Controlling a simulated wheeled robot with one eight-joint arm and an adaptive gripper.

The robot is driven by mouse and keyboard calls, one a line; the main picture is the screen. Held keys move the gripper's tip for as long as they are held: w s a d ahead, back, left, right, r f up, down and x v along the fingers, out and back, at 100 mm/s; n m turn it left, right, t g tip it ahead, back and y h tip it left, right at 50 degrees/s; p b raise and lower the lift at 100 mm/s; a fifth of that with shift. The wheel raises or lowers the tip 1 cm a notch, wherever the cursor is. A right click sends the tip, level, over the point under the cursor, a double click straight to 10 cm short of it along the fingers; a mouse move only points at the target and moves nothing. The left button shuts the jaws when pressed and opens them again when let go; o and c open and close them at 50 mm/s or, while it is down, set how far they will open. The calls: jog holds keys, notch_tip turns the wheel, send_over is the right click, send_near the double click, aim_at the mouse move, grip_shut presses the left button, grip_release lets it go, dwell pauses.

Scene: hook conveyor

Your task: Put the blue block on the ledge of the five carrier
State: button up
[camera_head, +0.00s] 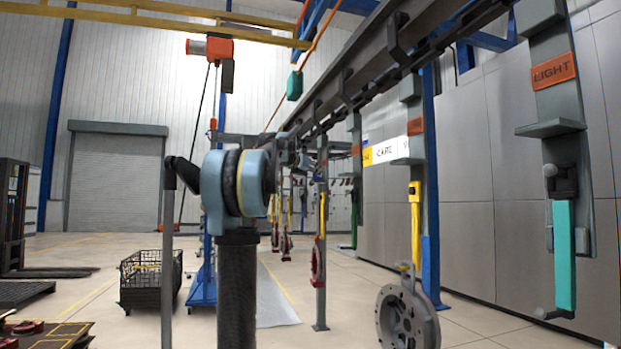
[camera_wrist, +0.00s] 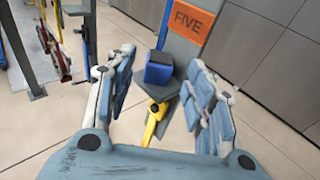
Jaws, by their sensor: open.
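The blue block (camera_wrist: 159,67) shows in the wrist view, upright at the ledge of the grey carrier with the orange FIVE plate (camera_wrist: 190,20). It appears to rest on that ledge (camera_wrist: 183,52), just below and left of the plate. My gripper (camera_wrist: 162,75) is open, with one finger left of the block and one right of it. Gaps show between the block and both fingers, and nothing is held. A yellow hanger part (camera_wrist: 152,122) shows below the ledge. In the head view I cannot make out the block, and my own arm covers the middle.
In the head view, a carrier with a LIGHT plate (camera_head: 553,71) and a teal bar (camera_head: 564,255) hangs at the right. A yellow hanger (camera_head: 415,225) holds a round grey casting (camera_head: 405,318). The overhead rail (camera_head: 350,75) runs above. A black mesh crate (camera_head: 150,283) stands left.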

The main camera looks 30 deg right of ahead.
jog(key=v, duration=0.5)
jog(key=shift+s+a, duration=0.15)
jog(key=shift+a, duration=0.25)
jog(key=s+a+f+m+g+y, duration=0.2)
jog(key=s+a+f+m, duration=0.6)
jog(key=f, duration=1.4)
jog(key=s+a+f+m+g+y, duration=0.2)
jog(key=s+a+f+m+y, duration=0.5)
jog(key=s+a+f, duration=0.9)
jog(key=s+a+f+m+g+y, duration=0.2)
jog(key=s+a+f+m, duration=0.7)
jog(key=a+f, duration=1)
jog(key=s+f+y, duration=0.2)
jog(key=s+f, duration=0.1)
jog(key=f, duration=0.7)
jog(key=shift+y, duration=0.4)
